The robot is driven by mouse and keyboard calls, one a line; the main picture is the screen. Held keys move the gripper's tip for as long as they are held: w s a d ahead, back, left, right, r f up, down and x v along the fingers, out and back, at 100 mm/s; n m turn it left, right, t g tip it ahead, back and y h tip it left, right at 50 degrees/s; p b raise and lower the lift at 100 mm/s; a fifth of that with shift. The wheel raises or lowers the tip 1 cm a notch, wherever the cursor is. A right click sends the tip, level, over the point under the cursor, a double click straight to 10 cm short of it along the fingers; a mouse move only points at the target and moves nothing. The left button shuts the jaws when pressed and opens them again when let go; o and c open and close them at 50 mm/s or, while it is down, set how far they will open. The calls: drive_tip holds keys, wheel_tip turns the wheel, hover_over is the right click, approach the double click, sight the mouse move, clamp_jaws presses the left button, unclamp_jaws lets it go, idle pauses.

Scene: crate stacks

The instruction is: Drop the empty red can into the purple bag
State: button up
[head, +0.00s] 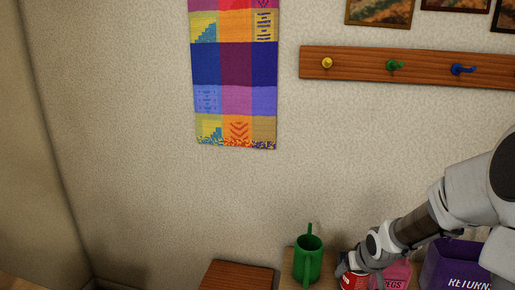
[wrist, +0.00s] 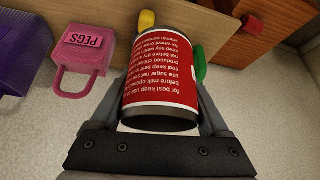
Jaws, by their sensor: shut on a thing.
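A red can with white print and a white band (wrist: 160,72) lies between the two grey fingers of my gripper (wrist: 165,90) in the wrist view. The fingers are shut on its sides, with their tips partly hidden by it. In the head view, the red can (head: 354,281) shows at the bottom edge under my gripper (head: 353,271). The purple bag marked RETURNS (head: 438,266) stands to the right of it, partly covered by my arm. A purple thing, likely the same bag, shows at the left edge of the wrist view (wrist: 22,50).
A pink bag marked PEGS (head: 397,274) stands between the can and the purple bag. A green mug-like vessel (head: 307,262) stands left of the can. A brown wooden box or board (head: 237,275) is further left. A yellow thing (wrist: 147,19) shows behind the can.

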drive_tip(key=s+a+r+n, duration=0.1)
drive_tip(key=s+a+r, duration=0.1)
drive_tip(key=a, duration=0.5)
drive_tip(key=s+a+r, duration=0.1)
drive_tip(key=a+r, duration=0.1)
drive_tip(key=a, duration=0.4)
wheel_tip(320, 180, up, 16)
drive_tip(key=p, duration=1.6)
wheel_tip(320, 180, down, 10)
drive_tip(key=s, duration=0.2)
drive_tip(key=shift+d, duration=0.3)
drive_tip(key=shift+d+f, duration=0.1)
